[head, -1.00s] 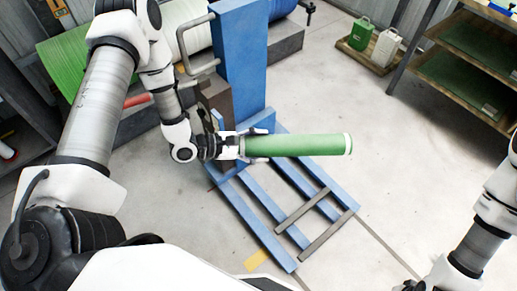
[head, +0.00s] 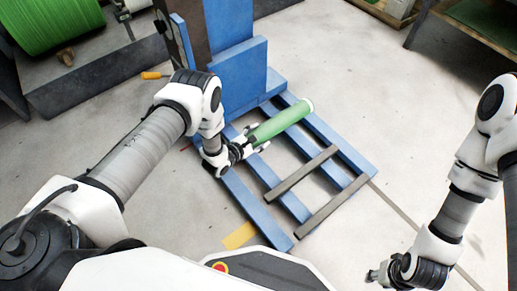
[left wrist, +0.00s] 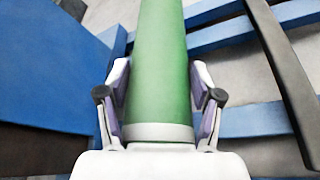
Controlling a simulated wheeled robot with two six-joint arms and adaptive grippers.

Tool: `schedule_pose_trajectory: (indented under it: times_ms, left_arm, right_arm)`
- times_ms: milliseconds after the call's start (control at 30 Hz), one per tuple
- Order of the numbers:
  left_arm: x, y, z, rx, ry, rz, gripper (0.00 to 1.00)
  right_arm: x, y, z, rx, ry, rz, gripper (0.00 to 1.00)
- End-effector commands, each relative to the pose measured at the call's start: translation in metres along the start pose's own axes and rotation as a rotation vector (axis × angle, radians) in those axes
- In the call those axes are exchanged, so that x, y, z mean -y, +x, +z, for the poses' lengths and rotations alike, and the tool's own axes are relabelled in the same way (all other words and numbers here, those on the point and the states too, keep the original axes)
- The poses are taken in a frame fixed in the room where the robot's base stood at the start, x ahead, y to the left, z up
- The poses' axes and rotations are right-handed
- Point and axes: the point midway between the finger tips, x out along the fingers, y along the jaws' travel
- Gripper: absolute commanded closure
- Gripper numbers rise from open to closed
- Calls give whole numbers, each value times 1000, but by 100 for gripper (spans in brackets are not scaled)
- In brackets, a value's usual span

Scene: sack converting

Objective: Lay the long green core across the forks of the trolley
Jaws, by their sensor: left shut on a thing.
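The long green core (head: 281,122) has pale ends and is held by one end in my left gripper (head: 252,142). In the left wrist view the core (left wrist: 162,70) runs straight away between the two fingers of the gripper (left wrist: 162,105), which press on its sides. The core points up and right in the head view, over the blue forks (head: 257,200) of the trolley (head: 235,75). How high it is above them I cannot tell. Two dark crossbars (head: 301,173) lie across the forks nearer to me. My right gripper (head: 378,276) is at the lower right, away from the trolley; its fingers are too small to judge.
A large green roll (head: 50,22) sits on a grey stand at the upper left. A yellow floor mark (head: 240,236) lies by the fork ends. The floor right of the trolley is clear.

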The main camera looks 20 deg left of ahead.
Motion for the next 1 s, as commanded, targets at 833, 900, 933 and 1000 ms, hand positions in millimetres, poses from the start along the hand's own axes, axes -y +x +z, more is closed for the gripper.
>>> schedule_pose_trajectory:
  times_ms: [833, 900, 933, 1000]
  left_arm:
    - [41, 29, -65, -1, -1, 7, 91]
    - [45, 32, -72, 0, -1, 8, 91]
    - [47, 33, -74, 0, -1, 8, 91]
    - [51, 36, -82, 0, -1, 7, 91]
  right_arm:
    - [0, 67, 0, -1, 0, 0, 60]
    - [0, 73, 0, -1, 0, 0, 60]
    - [0, 76, 0, -1, 0, 0, 60]
    - [-1, 84, 0, -1, 0, 0, 60]
